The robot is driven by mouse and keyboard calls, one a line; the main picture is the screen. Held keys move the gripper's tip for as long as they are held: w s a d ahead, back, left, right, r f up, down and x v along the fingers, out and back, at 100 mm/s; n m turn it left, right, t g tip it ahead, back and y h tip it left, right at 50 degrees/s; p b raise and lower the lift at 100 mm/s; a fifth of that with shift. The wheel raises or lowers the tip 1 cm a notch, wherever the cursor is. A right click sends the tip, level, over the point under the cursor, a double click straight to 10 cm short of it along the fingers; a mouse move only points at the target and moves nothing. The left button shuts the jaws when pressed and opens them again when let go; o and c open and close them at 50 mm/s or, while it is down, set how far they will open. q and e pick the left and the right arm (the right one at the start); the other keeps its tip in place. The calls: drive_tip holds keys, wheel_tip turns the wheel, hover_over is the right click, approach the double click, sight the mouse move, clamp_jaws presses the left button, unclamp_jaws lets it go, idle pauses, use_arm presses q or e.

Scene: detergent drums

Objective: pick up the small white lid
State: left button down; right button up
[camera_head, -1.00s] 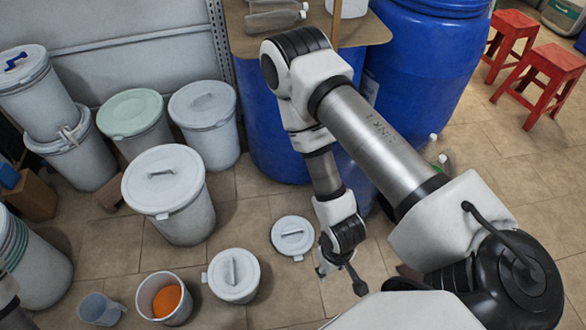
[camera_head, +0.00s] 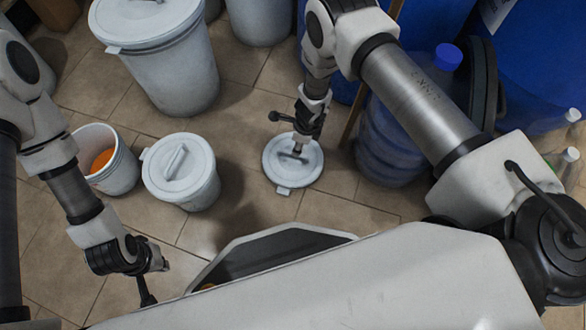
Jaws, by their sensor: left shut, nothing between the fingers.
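The small white lid (camera_head: 299,173) lies flat on the tiled floor near the middle of the head view, with a raised handle on top and a tab on its near edge. My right gripper (camera_head: 288,135) is over the lid's far part, close to its handle, and hides some of it. I cannot tell whether it touches the handle or how far its fingers are apart. My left gripper (camera_head: 156,284) is at the lower left, away from the lid, shut and empty.
A small lidded drum (camera_head: 181,172) stands left of the lid. Beside it is an open bucket (camera_head: 117,176) with something orange inside. A large drum (camera_head: 165,70) is behind. A clear bottle (camera_head: 388,148) stands to the right. Bare floor (camera_head: 240,200) surrounds the lid.

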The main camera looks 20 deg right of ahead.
sight(292, 160)
drive_tip(key=f+b, duration=0.2)
drive_tip(key=a+f+b, duration=0.1)
drive_tip(key=f+b, duration=0.1)
drive_tip(key=f, duration=0.1)
drive_tip(key=w+f+b, duration=0.1)
drive_tip(key=f+b, duration=0.1)
drive_tip(key=b, duration=0.1)
drive_tip(key=shift+a+f, duration=0.3)
drive_tip(key=shift+f, duration=0.05)
drive_tip(key=shift+r, duration=0.2)
clamp_jaws()
